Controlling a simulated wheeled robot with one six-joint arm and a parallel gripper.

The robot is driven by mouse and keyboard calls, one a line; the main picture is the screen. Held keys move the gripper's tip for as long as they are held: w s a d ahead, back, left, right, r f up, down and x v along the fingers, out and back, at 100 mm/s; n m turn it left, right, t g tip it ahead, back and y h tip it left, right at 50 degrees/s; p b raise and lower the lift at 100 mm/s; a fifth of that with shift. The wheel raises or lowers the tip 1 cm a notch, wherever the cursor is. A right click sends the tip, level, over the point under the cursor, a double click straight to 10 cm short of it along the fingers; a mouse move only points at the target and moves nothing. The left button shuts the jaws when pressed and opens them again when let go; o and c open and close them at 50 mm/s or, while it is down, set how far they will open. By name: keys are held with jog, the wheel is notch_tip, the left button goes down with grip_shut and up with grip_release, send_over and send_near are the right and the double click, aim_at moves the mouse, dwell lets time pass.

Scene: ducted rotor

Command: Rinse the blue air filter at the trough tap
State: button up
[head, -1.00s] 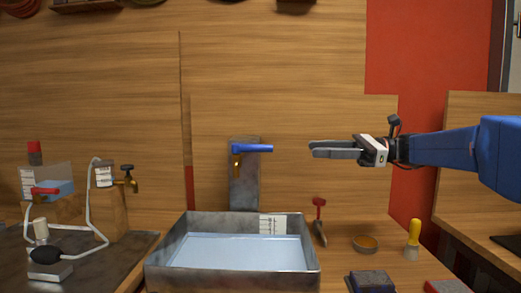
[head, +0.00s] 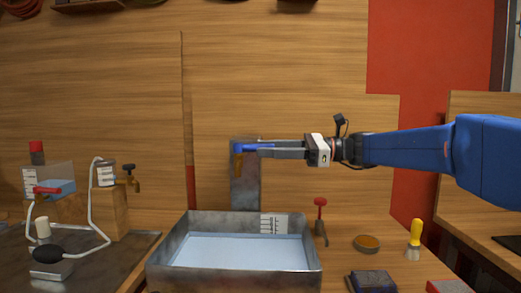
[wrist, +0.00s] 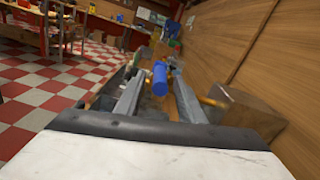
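The tap on the grey post (head: 245,190) behind the trough has a blue lever (head: 240,147) pointing right. My gripper (head: 262,150) reaches in from the right, level with this lever. In the wrist view the blue lever (wrist: 160,77) lies between my two spread fingers (wrist: 157,97), with gaps at its sides. The metal trough (head: 170,275) below holds pale blue water (head: 245,248). No running water shows at the spout. A dark-framed block with a blue-grey top (head: 372,283), probably the blue air filter, lies at the bottom edge, right of the trough, partly cut off.
A red-topped block (head: 447,286) lies at the bottom right. A red-handled tool (head: 320,215), a round tin (head: 367,244) and a yellow-handled brush (head: 415,238) are on the bench. Another tap (head: 130,180) and tubing stand at left. The wooden wall is close behind.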

aim_at(252, 149)
jog(key=shift+a, duration=1.25)
grip_shut()
jog(key=shift+s+a+m+t+h, duration=0.15)
jog(key=shift+s+m+t, duration=0.25)
jog(key=shift+m+t, duration=0.65)
jog(key=shift+s+m+t+h, duration=0.25)
jog(key=shift+s+m+t, duration=0.25)
jog(key=shift+t, duration=0.95)
jog(key=shift+w, duration=0.1)
grip_release()
